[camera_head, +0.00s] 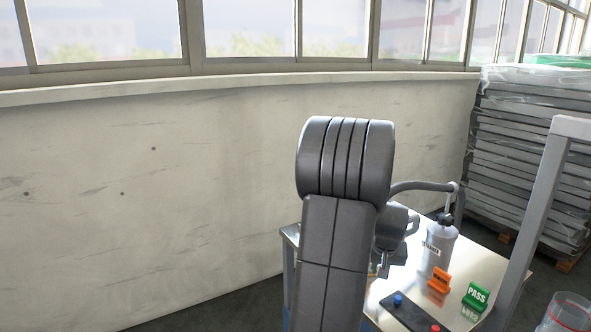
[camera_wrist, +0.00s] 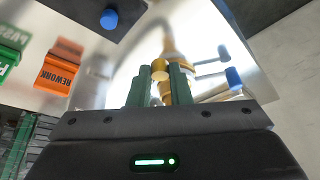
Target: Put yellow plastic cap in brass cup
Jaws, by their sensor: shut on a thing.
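My gripper (camera_wrist: 160,76) shows in the wrist view, its two green fingers close together. It is shut on a small yellow piece, the yellow plastic cap (camera_wrist: 159,66), at the fingertips. A brass-coloured form (camera_wrist: 171,47), which looks like the brass cup, is just beyond the fingertips over the shiny table. The fingers hide part of it, and I cannot tell whether the cap touches it. In the head view my arm covers this area, so neither cap nor cup shows clearly there.
The metal table (camera_head: 487,262) holds a grey bottle (camera_head: 437,246), an orange REWORK sign (camera_head: 439,280), a green PASS sign (camera_head: 476,296) and a black button panel (camera_head: 411,314). A clear container (camera_head: 567,314) is at lower right. Blue-tipped parts (camera_wrist: 234,78) lie right of the fingers.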

